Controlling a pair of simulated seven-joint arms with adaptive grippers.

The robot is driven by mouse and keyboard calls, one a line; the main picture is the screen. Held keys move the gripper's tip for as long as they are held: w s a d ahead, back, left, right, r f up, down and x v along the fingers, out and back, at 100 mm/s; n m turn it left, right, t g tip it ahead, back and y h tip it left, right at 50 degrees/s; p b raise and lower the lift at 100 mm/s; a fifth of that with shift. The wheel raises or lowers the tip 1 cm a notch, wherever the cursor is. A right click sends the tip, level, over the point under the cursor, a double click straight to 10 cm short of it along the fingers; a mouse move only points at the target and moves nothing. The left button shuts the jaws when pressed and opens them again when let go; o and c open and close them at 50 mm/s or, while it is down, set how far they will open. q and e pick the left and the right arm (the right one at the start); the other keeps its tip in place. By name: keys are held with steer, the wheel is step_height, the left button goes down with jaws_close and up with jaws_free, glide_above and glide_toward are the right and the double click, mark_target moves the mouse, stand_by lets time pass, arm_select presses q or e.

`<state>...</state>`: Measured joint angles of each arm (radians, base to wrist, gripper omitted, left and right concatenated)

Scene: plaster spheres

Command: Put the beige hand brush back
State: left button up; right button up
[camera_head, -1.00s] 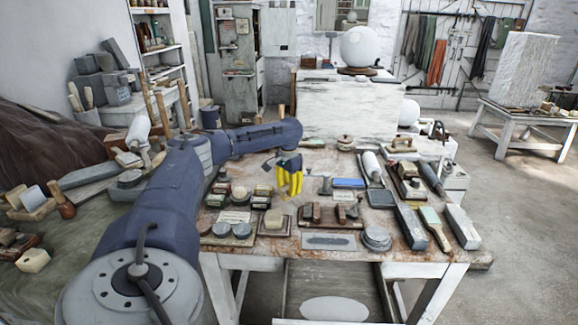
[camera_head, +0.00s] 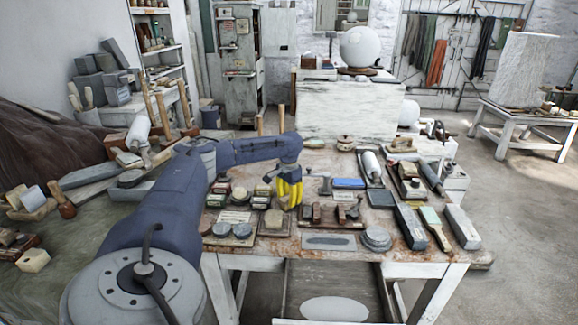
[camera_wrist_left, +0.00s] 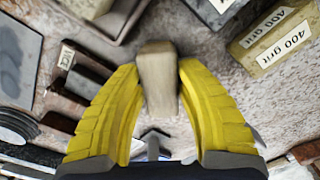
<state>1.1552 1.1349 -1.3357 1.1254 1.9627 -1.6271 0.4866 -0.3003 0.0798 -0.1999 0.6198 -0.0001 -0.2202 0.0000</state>
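My left gripper (camera_head: 288,205) has yellow fingers pointing down, low over the middle of the worktable. In the left wrist view the fingertips (camera_wrist_left: 158,72) are closed against both sides of a beige, block-like piece (camera_wrist_left: 159,85), which appears to be the beige hand brush. Only one end of it shows, so its bristles cannot be made out. In the head view the fingers mostly hide it. It is over a bare patch between trays; whether it touches the table is unclear. My right gripper is not in view.
Labelled grit blocks (camera_wrist_left: 273,35) lie close to the fingers, with a tray of brown-ended blocks (camera_head: 335,213) on the other side. A tray with a beige block (camera_head: 273,219) sits nearer me. A green-and-beige brush (camera_head: 434,226) lies at the right. The worktable is crowded.

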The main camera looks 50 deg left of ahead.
mark_target(289, 196)
arm_select(q)
steer(key=o, duration=0.3)
step_height(289, 196, up, 12)
steer(key=shift+r, duration=0.15)
stand_by(0.6)
